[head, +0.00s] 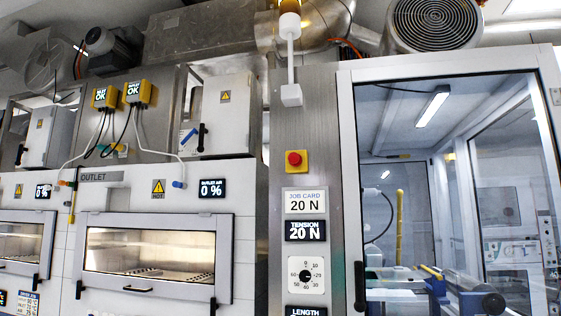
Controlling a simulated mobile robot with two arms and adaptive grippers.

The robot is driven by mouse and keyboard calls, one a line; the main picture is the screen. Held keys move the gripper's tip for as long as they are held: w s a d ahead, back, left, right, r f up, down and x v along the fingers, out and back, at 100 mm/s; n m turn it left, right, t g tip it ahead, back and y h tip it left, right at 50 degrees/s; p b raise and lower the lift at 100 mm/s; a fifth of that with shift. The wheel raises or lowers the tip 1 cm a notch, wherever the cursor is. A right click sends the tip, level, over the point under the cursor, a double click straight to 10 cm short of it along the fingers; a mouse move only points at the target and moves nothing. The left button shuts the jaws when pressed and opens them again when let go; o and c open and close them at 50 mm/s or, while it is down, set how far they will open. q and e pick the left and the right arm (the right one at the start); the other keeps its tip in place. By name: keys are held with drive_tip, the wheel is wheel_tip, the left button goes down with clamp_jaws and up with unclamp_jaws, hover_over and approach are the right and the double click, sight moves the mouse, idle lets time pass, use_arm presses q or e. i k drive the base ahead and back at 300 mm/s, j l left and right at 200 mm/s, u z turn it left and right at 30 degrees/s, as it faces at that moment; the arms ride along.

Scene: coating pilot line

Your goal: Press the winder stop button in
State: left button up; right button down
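The stop button is a red round knob (294,158) on a yellow square plate (293,170), on the steel column (318,190) between the oven section and the glazed enclosure. I cannot tell from here whether it is pressed in or out. Below it are a job card reading 20 N (305,201), a tension display reading 20 N (305,230) and a dial (306,275). Neither of my grippers is in the head view.
Right of the column stands a glazed enclosure door with a dark vertical handle (360,287); rollers show behind the glass. Nothing covers the button.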

sight(293, 157)
drive_tip(key=i+j, duration=0.15)
drive_tip(key=i, duration=0.3)
drive_tip(key=i+j, duration=0.2)
drive_tip(key=i, duration=0.25)
drive_tip(key=i+j, duration=0.15)
drive_tip(key=i, duration=0.3)
